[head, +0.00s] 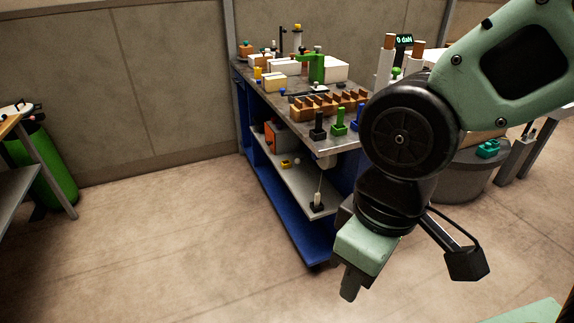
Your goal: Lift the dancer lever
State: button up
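I cannot make out a dancer lever for certain. A small black display (404,40) with green text reading "0 daN" stands at the back right, beside white rolls (386,68) with brown ends. My arm covers much of what lies below and to the right of them. My gripper (349,287) hangs in front of the blue bench's near end, over the floor, pointing down. It is apart from the rolls and the display. Its fingers show as one dark shape from this side, so the opening between them is hidden. I see nothing held in it.
A blue workbench (285,215) carries a brown compartment tray (322,106), a green stand (317,68), white boxes and several small blocks. A grey round-sided base (462,178) with a teal piece stands at right. A green bin (48,170) is at left. The left floor is clear.

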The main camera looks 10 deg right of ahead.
aim_at(297, 160)
jog(key=i+j, duration=0.15)
jog(key=i, duration=0.85)
jog(key=i+j, duration=0.1)
jog(key=i, duration=0.9)
